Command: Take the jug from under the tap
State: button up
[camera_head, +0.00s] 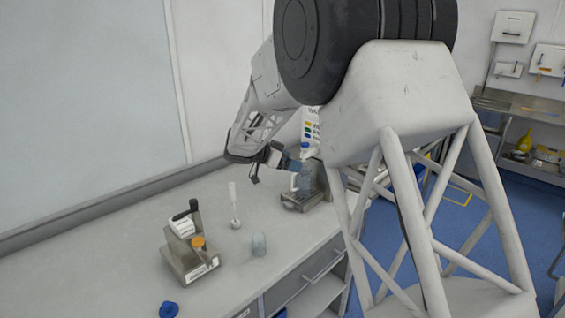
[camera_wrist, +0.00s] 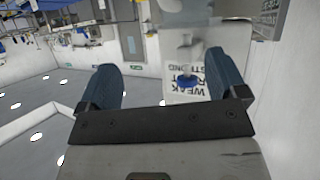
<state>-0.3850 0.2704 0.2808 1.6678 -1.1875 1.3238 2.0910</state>
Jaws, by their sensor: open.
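The jug (camera_head: 303,183) is a pale translucent vessel on a metal stand below the tap of a labelled dispenser (camera_head: 311,127). My gripper (camera_head: 292,164) is just left of and above the jug in the head view and partly overlaps it. In the wrist view, the gripper (camera_wrist: 164,62) has its two blue fingers wide apart with nothing between them. That view looks inverted. The blue tap (camera_wrist: 188,81) lies beyond the fingers, with a translucent shape that looks like the jug (camera_wrist: 184,12) at the top edge. I cannot tell whether a finger touches the jug.
On the grey counter (camera_head: 110,255) stand a metal holder with bottles (camera_head: 190,262), a white upright brush-like item (camera_head: 234,205) and a small clear cup (camera_head: 259,244). A blue round item (camera_head: 168,309) lies at the front. The wall closes the counter's back.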

aim_at(310, 165)
jog(key=shift+w+a+f+m+t+h, duration=0.2)
jog(key=shift+w+a+f, duration=0.15)
jog(key=shift+w+a, duration=0.25)
jog(key=shift+w+a+f+m+t+h, duration=0.1)
jog(key=shift+w+a+f+t, duration=0.15)
jog(key=shift+w+a, duration=0.35)
jog(key=shift+d+f+g, duration=0.1)
jog(key=shift+d+g, duration=0.05)
jog(key=shift+g, duration=0.1)
jog(key=x, duration=0.7)
jog(key=shift+d, duration=0.2)
jog(key=shift+w+f, duration=0.1)
jog(key=shift+f, duration=0.05)
jog(key=shift+c, duration=0.5)
jog(key=c, duration=1)
jog(key=shift+o, duration=0.2)
jog(key=shift+r, duration=0.3)
